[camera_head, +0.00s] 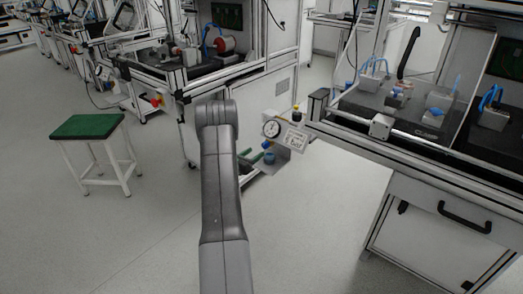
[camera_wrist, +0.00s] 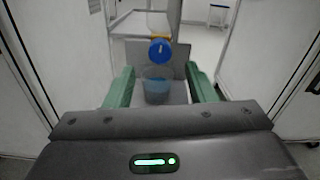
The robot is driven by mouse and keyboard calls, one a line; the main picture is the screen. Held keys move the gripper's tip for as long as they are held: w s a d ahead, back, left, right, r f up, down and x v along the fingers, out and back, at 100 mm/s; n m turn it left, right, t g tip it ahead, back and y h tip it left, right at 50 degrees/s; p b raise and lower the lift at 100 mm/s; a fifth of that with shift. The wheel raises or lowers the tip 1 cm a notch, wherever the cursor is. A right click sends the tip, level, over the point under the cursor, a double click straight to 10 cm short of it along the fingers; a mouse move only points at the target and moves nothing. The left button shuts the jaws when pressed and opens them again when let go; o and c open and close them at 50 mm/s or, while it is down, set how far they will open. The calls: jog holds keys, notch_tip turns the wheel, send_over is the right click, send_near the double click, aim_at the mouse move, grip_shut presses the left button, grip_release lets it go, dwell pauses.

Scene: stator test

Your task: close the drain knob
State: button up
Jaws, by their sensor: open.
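A round blue knob (camera_wrist: 160,51) with a small white mark faces me in the wrist view, with a bit of yellow behind its top edge. Just below it is a translucent blue cup (camera_wrist: 157,91) in front of a grey plate. My gripper (camera_wrist: 162,82) has its two green fingers spread, one on each side of the cup, with a gap to it; nothing is held.
A workbench (camera_head: 420,140) with fixtures stands at the right, and another bench (camera_head: 225,75) stands behind the gauge. A stool with a green seat (camera_head: 87,127) is at the left. The floor (camera_head: 150,220) in front is clear. White panels flank my gripper in the wrist view.

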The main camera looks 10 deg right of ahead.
aim_at(264, 147)
jog(key=shift+x, duration=2.7)
jog(key=c, duration=1)
jog(key=shift+o, duration=0.2)
